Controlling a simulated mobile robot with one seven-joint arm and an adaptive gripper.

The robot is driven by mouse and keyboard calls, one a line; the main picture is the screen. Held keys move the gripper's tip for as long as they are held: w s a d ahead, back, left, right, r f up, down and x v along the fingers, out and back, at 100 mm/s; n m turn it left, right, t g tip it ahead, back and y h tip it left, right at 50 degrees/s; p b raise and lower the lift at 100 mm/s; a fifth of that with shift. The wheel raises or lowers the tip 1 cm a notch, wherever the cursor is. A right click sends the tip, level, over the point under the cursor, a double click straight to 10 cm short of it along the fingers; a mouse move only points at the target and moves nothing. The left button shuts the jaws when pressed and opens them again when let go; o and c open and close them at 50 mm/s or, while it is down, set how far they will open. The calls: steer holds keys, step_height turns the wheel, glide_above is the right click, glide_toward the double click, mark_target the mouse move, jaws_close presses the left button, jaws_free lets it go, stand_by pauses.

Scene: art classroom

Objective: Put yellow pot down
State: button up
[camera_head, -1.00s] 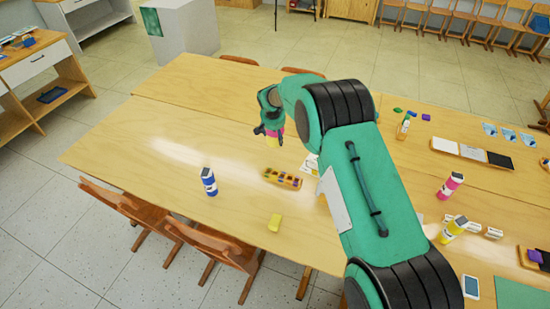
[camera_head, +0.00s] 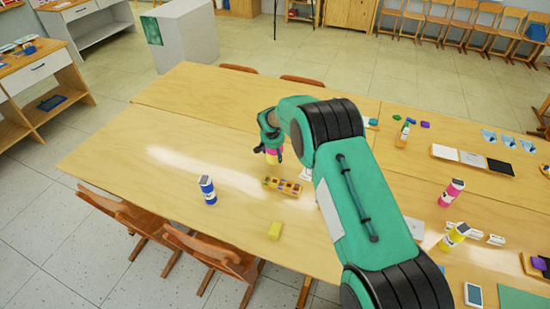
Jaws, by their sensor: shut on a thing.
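My gripper (camera_head: 269,150) is at the end of my green arm, over the middle of the wooden table (camera_head: 140,150). The fingers and wrist hide most of the pot. I cannot tell whether its base touches the table. The pot is just behind a wooden paint tray (camera_head: 283,187) with small coloured blocks.
A pink bottle (camera_head: 451,193) and a yellow bottle (camera_head: 454,236) stand at the right. The table's left part is clear.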

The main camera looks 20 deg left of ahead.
steer(key=shift+r, duration=0.1)
steer(key=shift+f+b, duration=0.3)
steer(key=shift+f, duration=1.45)
steer(key=o, duration=2)
steer(key=shift+f, duration=0.15)
steer(key=shift+c, duration=0.2)
steer(key=p+v, duration=0.1)
steer(key=v, duration=1.1)
